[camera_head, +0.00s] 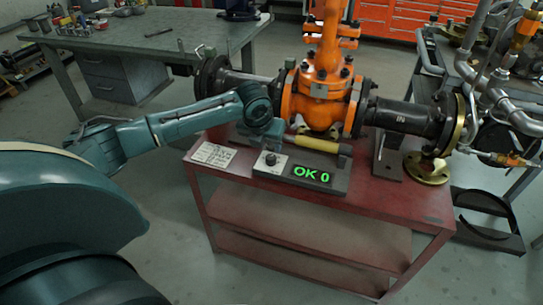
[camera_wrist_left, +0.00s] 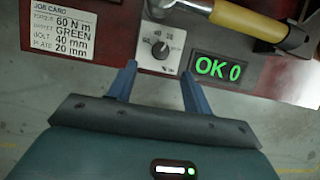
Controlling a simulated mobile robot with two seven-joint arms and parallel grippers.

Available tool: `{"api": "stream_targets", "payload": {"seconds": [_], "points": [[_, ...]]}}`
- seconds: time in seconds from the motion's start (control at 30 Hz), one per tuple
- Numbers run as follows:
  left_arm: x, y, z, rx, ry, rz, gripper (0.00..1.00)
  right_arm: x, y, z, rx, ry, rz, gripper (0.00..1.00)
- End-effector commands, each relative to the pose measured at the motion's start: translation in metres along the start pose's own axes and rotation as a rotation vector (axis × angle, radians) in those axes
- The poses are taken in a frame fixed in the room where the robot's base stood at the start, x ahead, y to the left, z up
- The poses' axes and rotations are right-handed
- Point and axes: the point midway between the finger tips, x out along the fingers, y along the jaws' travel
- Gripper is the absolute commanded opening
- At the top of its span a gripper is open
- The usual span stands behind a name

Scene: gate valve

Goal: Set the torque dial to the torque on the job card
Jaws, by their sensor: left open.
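The torque dial (camera_head: 270,158) is a dark knob on a pale plate at the left of a grey box. In the left wrist view the dial (camera_wrist_left: 160,48) has small numbers around it; its exact setting is too small to read surely. The job card (camera_head: 213,155) lies left of the box; in the wrist view the card (camera_wrist_left: 60,30) reads torque 60 N m, GREEN, bolt 40 mm, plate 20 mm. The green display (camera_head: 311,174) reads "OK 0". My left gripper (camera_wrist_left: 157,76) is open and empty, its fingers pointing toward the dial's plate, apart from the knob.
A yellow-handled tool (camera_head: 318,144) lies along the back of the box. Behind it stands an orange gate valve (camera_head: 320,98) with black pipes. All rest on a red table (camera_head: 395,205); its front right is clear. A workbench (camera_head: 150,28) stands behind at left.

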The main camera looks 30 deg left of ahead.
Motion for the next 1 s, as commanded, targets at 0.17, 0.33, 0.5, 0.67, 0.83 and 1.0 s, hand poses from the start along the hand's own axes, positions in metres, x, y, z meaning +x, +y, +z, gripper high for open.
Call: {"api": "stream_targets", "payload": {"seconds": [0.17, 0.33, 0.5, 0.67, 0.83, 1.0], "points": [[0.041, -0.001, -0.002, -0.001, 0.002, 0.0, 0.5, -0.001, 0.003, -0.006, -0.009, 0.041, 0.007, 0.36], [0.066, -0.001, -0.001, -0.001, 0.002, -0.002, 0.5, -0.004, 0.005, -0.006, -0.014, 0.053, 0.015, 0.36], [0.078, -0.001, -0.001, -0.001, -0.001, -0.002, 0.5, -0.006, 0.007, -0.007, -0.016, 0.064, 0.021, 0.36], [0.08, -0.001, 0.0, 0.0, -0.001, -0.001, 0.5, -0.007, 0.009, -0.008, -0.019, 0.067, 0.023, 0.36], [0.079, -0.001, 0.0, 0.0, -0.001, -0.001, 0.49, -0.007, 0.009, -0.008, -0.02, 0.066, 0.022, 0.36], [0.079, -0.001, 0.0, 0.0, -0.001, -0.002, 0.35, -0.007, 0.008, -0.007, -0.02, 0.063, 0.021, 0.36]]}}
